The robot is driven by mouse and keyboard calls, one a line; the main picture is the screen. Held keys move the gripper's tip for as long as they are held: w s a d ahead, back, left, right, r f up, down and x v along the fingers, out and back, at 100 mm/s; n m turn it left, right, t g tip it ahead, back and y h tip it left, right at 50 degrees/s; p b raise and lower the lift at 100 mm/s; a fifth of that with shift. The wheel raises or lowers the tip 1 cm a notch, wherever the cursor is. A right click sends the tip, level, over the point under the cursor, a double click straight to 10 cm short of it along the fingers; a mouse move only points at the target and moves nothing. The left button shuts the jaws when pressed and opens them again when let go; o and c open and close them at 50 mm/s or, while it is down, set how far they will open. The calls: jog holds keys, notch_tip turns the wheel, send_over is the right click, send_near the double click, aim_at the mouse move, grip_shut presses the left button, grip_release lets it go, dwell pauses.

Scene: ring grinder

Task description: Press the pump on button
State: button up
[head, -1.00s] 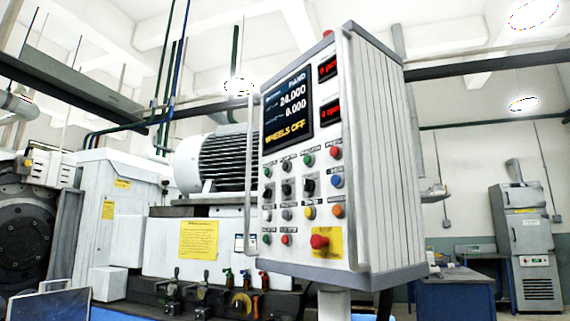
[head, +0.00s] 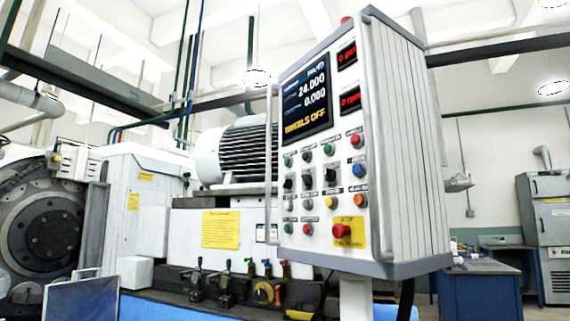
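The control panel (head: 385,215) is a white cabinet on a post, right of the middle in the head view. Its face carries rows of small coloured buttons and dark selector knobs. A green button (head: 328,149) and a red button (head: 356,140) sit in the upper row. A large red button (head: 341,231) on a yellow plate is at the lower right. The screen (head: 305,95) reads "WHEELS OFF". The button labels are too small to read, so I cannot tell which is pump on. My gripper is not in view.
The white grinder with a grey motor (head: 243,152) stands behind and left of the panel. A vertical handle bar (head: 271,170) runs along the panel's left edge. Coloured valves (head: 262,290) line the grinder's lower front. A blue workbench (head: 480,290) and grey cabinet (head: 545,230) stand at right.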

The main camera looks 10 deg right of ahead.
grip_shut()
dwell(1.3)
